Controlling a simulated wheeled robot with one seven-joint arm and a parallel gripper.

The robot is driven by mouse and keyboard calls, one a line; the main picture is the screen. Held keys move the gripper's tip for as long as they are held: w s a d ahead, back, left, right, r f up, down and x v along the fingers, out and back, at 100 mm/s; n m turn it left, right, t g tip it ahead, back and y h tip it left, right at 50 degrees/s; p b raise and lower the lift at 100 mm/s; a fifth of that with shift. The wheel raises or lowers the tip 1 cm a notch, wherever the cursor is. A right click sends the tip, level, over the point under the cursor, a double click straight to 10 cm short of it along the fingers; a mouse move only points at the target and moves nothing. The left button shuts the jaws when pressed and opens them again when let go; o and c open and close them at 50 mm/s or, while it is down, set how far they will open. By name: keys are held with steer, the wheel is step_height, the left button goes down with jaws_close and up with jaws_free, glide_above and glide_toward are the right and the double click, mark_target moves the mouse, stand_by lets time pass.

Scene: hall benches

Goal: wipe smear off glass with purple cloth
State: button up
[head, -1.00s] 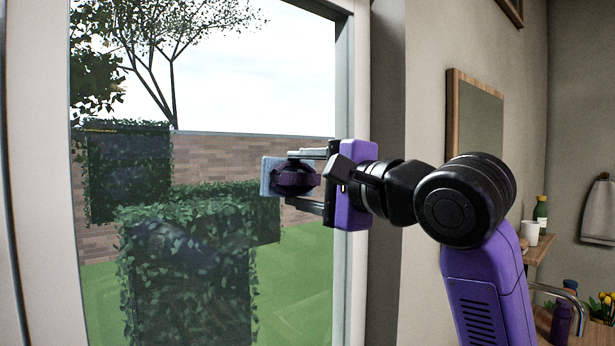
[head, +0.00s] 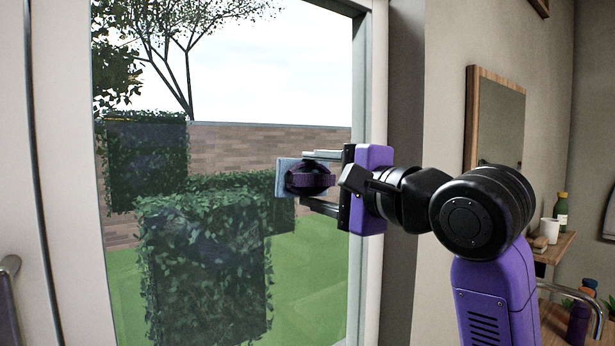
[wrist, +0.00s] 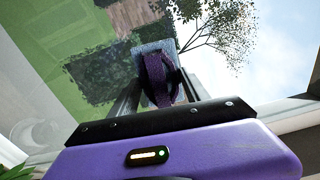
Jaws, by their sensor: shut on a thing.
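The purple cloth (head: 312,179) is a dark bundle with a strap-like band, with a pale blue flat face (head: 286,178) turned towards the window. My gripper (head: 318,181) is shut on it, a finger above and a finger below. The cloth also shows in the wrist view (wrist: 158,82), between the fingers. The tall glass pane (head: 310,250) lies beyond it; I cannot tell whether the cloth touches it. A faint whitish round patch (wrist: 38,132) shows at lower left in the wrist view; I cannot tell whether it is the smear. No clear smear shows in the head view.
The window's pale frame (head: 376,90) stands right behind my gripper. A wood-framed mirror (head: 497,120) hangs on the right wall. Below it, a shelf holds a white cup (head: 549,231) and a green bottle (head: 561,210). A dark handle (head: 8,300) shows at far left.

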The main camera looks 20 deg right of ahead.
steer(key=shift+w+d+f, duration=0.1)
steer(key=shift+w+d, duration=0.15)
steer(key=shift+d, duration=0.25)
steer(key=shift+w+d+f, duration=0.1)
steer(key=shift+w+d, duration=0.15)
steer(key=shift+d, duration=0.2)
steer(key=shift+s+d, duration=0.1)
steer(key=shift+s, duration=0.1)
steer(key=shift+p+v, duration=0.9)
steer(key=shift+v, duration=1.9)
steer(key=shift+s+r, duration=0.1)
steer(key=p+v, duration=0.1)
steer(key=v, duration=0.1)
steer(key=shift+s+p, duration=0.4)
steer(key=shift+s, duration=0.05)
